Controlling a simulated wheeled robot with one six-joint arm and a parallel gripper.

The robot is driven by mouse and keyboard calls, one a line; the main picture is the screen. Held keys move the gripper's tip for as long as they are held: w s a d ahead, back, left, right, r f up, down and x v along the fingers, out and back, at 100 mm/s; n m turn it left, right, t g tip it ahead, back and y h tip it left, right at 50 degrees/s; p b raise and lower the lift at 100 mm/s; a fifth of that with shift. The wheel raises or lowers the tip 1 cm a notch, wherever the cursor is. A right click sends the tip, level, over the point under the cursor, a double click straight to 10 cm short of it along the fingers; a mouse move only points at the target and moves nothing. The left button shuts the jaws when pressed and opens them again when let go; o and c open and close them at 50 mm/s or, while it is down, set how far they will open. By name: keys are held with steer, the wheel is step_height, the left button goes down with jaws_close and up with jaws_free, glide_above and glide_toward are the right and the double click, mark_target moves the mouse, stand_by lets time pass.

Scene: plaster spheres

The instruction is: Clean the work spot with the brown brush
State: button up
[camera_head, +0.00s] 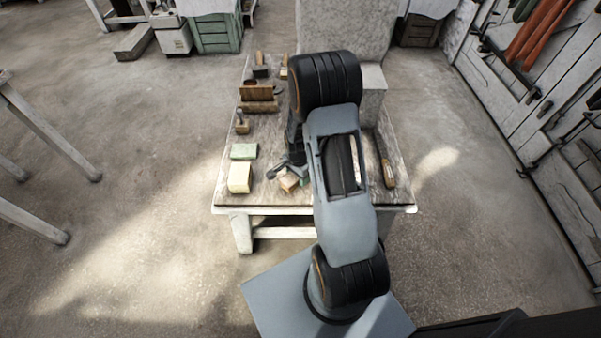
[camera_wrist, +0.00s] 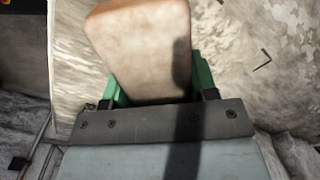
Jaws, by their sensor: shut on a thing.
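My gripper (camera_head: 287,174) is low over the front middle of the work table (camera_head: 300,198). In the wrist view my gripper (camera_wrist: 160,88) has its green fingers on both sides of a smooth tan-brown block, which looks like the back of the brown brush (camera_wrist: 138,42). The brush (camera_head: 289,183) also shows small beneath my gripper in the head view. Its bristles are hidden, and I cannot tell whether it touches the tabletop. No clear mark of the work spot shows.
A pale yellow block (camera_head: 239,178) and a green block (camera_head: 244,151) lie left of my gripper. Wooden pieces (camera_head: 258,98) stand farther back. A wooden-handled tool (camera_head: 388,174) lies near the right edge. A large grey block (camera_head: 372,86) stands at the back. My arm hides the table's middle.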

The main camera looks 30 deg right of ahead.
steer(key=shift+s+a, duration=0.25)
steer(key=shift+a, duration=0.8)
steer(key=shift+w+d, duration=0.2)
steer(key=shift+d, duration=0.5)
steer(key=shift+w+d, duration=0.2)
steer(key=shift+d, duration=0.55)
steer(key=shift+w+d, duration=0.2)
steer(key=shift+d, duration=0.5)
steer(key=shift+f, duration=0.1)
steer(key=shift+a, duration=0.1)
steer(key=shift+s+a, duration=0.2)
steer(key=shift+a, duration=0.5)
steer(key=shift+s+a, duration=0.2)
steer(key=shift+a, duration=0.45)
steer(key=shift+s+a, duration=0.2)
steer(key=shift+a, duration=0.5)
steer(key=shift+d, duration=0.1)
